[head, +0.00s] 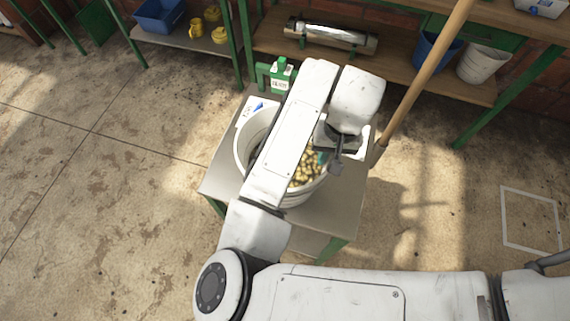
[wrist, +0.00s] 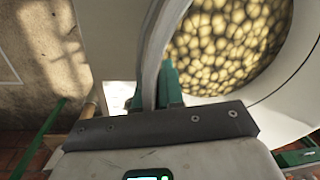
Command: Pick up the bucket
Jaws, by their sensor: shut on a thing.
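The white bucket (head: 241,148) stands on a small grey-topped table (head: 219,180) with green legs. It holds many yellowish, bean-like pieces, which also show in the wrist view (wrist: 225,45). My arm crosses over the bucket and hides much of its middle. My gripper (head: 326,160) is at the bucket's right side. In the wrist view, the green fingertips of my gripper (wrist: 158,88) are closed around a curved grey band of the bucket (wrist: 152,70); I cannot tell whether this is its rim or its handle. The bucket looks upright.
A green device with a label (head: 281,80) is at the table's back edge. A wooden pole (head: 425,75) leans at the right. A back bench holds a metal cylinder (head: 330,35), a blue bucket (head: 436,54) and another white bucket (head: 483,64). Floor at left is clear.

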